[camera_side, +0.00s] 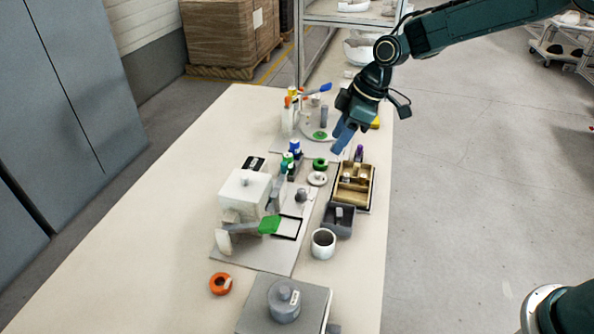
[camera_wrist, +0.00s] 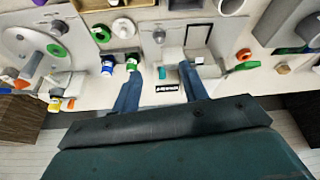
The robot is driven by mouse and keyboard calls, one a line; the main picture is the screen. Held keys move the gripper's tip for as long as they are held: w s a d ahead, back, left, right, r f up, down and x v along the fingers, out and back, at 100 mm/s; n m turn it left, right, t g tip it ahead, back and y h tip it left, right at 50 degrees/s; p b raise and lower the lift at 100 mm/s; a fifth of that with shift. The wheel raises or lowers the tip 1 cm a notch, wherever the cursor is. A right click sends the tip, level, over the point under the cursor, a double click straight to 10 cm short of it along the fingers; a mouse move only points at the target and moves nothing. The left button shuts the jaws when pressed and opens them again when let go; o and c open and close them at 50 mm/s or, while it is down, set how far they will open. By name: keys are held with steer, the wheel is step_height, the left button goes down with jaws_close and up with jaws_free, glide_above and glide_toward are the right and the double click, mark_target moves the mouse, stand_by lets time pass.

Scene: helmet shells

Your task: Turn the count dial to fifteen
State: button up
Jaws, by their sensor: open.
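A grey box (camera_side: 258,316) at the near end of the table carries a round grey knob (camera_side: 284,303) with a small pale label. This looks like the count dial, but its numbers are too small to read. The knob also shows at the right edge of the wrist view (camera_wrist: 308,28). My gripper (camera_side: 341,142) is open and empty, high over the far right part of the table. In the wrist view its two blue fingers (camera_wrist: 160,92) are spread apart, well away from the knob.
A white machine (camera_side: 243,190) with a green lever (camera_side: 269,225) stands mid-table. A white mug (camera_side: 323,243), a wooden tray (camera_side: 365,202), a dark grey bin (camera_side: 338,222) and an orange ring (camera_side: 220,284) lie around it. Small bottles (camera_side: 293,151) stand farther back. The table's left side is clear.

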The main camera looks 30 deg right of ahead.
mark_target(303, 191)
steer(key=shift+n, duration=0.5)
steer(key=x, duration=0.2)
steer(key=w+x, duration=0.1)
steer(key=x, duration=0.1)
steer(key=shift+w+f, duration=0.15)
steer(key=shift+f, duration=0.1)
steer(key=shift+a, duration=0.1)
steer(key=x, duration=1.3)
steer(key=shift+a+f, duration=0.25)
steer(key=shift+f, duration=0.1)
jaws_close()
